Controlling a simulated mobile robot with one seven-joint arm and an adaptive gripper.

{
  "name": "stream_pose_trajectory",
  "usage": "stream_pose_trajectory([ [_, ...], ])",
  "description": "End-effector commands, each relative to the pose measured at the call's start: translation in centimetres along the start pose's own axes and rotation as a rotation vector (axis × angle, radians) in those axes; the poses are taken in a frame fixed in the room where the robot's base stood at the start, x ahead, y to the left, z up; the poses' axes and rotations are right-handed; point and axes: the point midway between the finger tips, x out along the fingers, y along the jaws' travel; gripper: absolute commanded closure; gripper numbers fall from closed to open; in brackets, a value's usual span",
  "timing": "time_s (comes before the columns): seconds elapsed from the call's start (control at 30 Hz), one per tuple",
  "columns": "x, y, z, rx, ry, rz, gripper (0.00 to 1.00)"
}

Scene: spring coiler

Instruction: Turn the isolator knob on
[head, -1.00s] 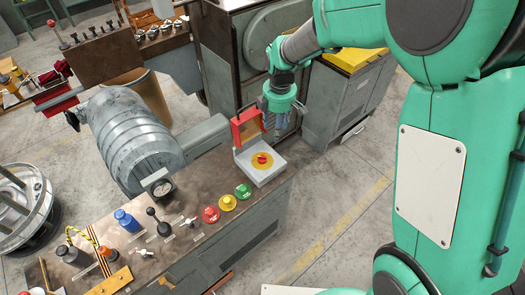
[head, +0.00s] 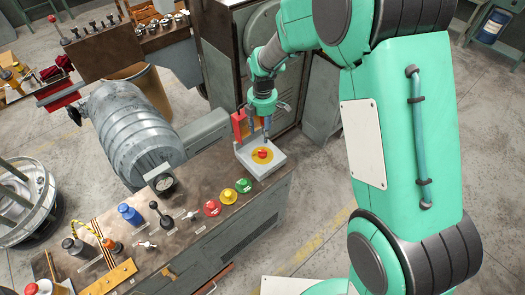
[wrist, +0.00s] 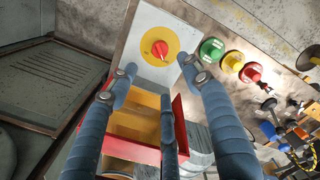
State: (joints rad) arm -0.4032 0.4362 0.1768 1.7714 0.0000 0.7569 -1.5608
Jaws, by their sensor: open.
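The isolator knob (head: 262,153) is red, on a yellow disc on top of a pale grey box (head: 254,171) at the bench's far end. In the wrist view the knob (wrist: 159,48) shows clearly, with a pale pointer mark. The red cover (head: 238,124) stands raised at the box's back edge; its yellow inside (wrist: 130,125) shows between my fingers in the wrist view. My gripper (head: 259,130) is open and empty. It hangs above the back of the box, close to the cover, with fingers pointing down. No finger appears to touch the knob; contact with the cover cannot be told.
Green (head: 243,186), yellow (head: 228,196) and red (head: 212,208) buttons line the bench beside the box. A black-knobbed lever (head: 160,216) and a blue bottle-like item (head: 130,217) stand further along. A large grey drum (head: 133,130) lies behind.

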Motion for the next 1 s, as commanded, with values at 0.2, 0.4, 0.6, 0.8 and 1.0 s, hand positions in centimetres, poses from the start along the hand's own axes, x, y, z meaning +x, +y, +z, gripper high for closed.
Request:
stream_pose_trajectory([
  [0.2, 1.4, -0.1, 0.0, 0.000, 0.000, -0.002, 0.51],
  [0.4, 4.0, -0.1, 0.0, 0.000, 0.000, -0.003, 0.51],
  [0.6, 7.2, -0.1, 0.0, 0.001, 0.000, -0.003, 0.51],
  [0.8, 10.3, -0.1, 0.0, 0.001, 0.000, -0.002, 0.51],
  [1.0, 12.6, 0.0, 0.0, 0.001, 0.000, -0.001, 0.51],
])
